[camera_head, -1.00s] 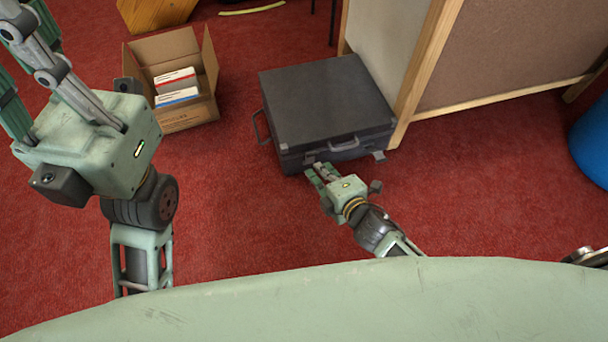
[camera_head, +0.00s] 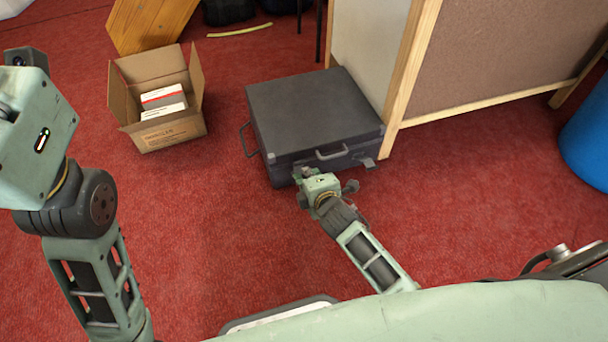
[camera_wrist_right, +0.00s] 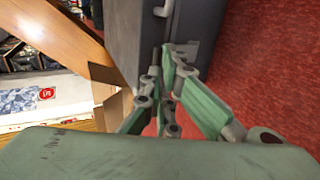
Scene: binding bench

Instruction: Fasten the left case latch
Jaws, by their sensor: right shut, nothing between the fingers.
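The dark grey case (camera_head: 315,105) lies flat on the red carpet with its lid down. Its handle (camera_head: 332,152) is at the middle of the front side, and the right latch (camera_head: 367,161) sticks out at the front right. My right gripper (camera_head: 303,171) is shut and empty at the front left of the case, where it hides the left latch; I cannot tell whether they touch. In the right wrist view its fingertips (camera_wrist_right: 168,56) are together beside the case front, close to a small metal fitting (camera_wrist_right: 190,48). My left gripper's body (camera_head: 42,140) is at the left edge; its fingertips are out of view.
An open cardboard box (camera_head: 168,132) with white packages stands left of the case. A wood-framed board (camera_head: 490,55) stands close behind the case on the right. A blue bin (camera_head: 588,140) is at the right edge. The carpet (camera_head: 200,230) in front is clear.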

